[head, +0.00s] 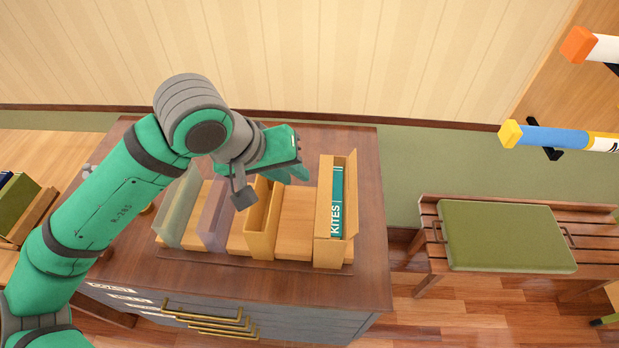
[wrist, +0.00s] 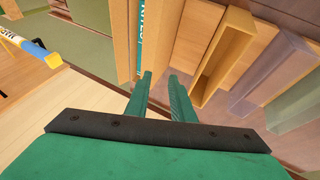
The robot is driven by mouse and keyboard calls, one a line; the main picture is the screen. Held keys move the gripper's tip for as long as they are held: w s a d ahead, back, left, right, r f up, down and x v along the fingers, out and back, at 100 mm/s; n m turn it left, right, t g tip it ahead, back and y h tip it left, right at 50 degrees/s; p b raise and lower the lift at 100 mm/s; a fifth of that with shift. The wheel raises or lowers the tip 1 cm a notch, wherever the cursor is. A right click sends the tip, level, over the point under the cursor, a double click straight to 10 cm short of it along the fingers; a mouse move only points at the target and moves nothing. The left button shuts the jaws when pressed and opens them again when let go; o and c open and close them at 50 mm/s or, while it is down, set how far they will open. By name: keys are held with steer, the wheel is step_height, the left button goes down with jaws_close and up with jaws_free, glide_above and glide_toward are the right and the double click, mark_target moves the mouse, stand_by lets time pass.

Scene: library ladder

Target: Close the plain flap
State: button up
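A tan upright case (head: 331,253) stands at the right end of a row on the dark cabinet, with a green book marked KITES (head: 337,200) inside. A plain tan panel (head: 351,190) stands up along the case's right side; it also shows in the wrist view (wrist: 122,40). I cannot tell for sure whether this is the plain flap. My gripper (head: 301,174) is above the row, just left of the case. In the wrist view its two green fingers (wrist: 162,85) are apart, with nothing held between them.
Left of the case stand an empty tan case (head: 262,225), a purplish translucent one (head: 215,215) and a greenish one (head: 177,210). The wooden cabinet top (head: 368,235) is bare at the right. A bench with a green cushion (head: 505,236) and wall-mounted rolls (head: 550,138) are farther right.

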steer(key=s+a+r, duration=0.3)
steer(key=r, duration=0.1)
steer(key=shift+a+r, duration=0.15)
steer(key=shift+r, duration=0.1)
